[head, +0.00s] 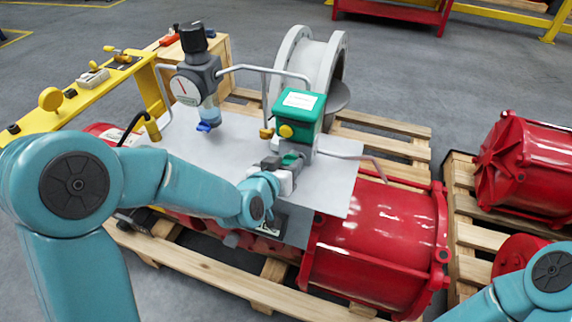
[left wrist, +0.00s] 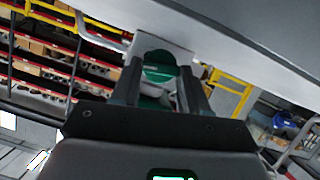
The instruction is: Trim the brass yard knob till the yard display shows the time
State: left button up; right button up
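A brass-yellow round knob (head: 51,98) stands on the yellow beam at the left; I cannot tell if it is the yard knob. A small grey-white box (head: 92,78) sits beside it, too small to read. No readable time shows. A green box (head: 298,108) with a yellow round button (head: 285,131) stands on the grey plate. My left gripper (head: 288,162) is just below that box. In the left wrist view its spread fingers (left wrist: 165,88) stand either side of a green round part (left wrist: 159,68); contact is unclear. My right gripper is out of view.
A pressure gauge with regulator (head: 186,90) and bent grey pipes stand on the grey plate (head: 235,140). Red cylinders (head: 375,245) lie on wooden pallets (head: 395,130). Open floor lies at the back.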

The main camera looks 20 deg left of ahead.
pick_arm(q)
jog(key=shift+c, duration=1.1)
jog(key=shift+d+r+m+y+p, duration=0.15)
jog(key=shift+m+y+p, duration=0.15)
jog(key=shift+m, duration=0.2)
jog(key=shift+m+y, duration=0.3)
jog(key=shift+m, duration=0.1)
jog(key=o, duration=1.1)
jog(key=shift+c, duration=0.2)
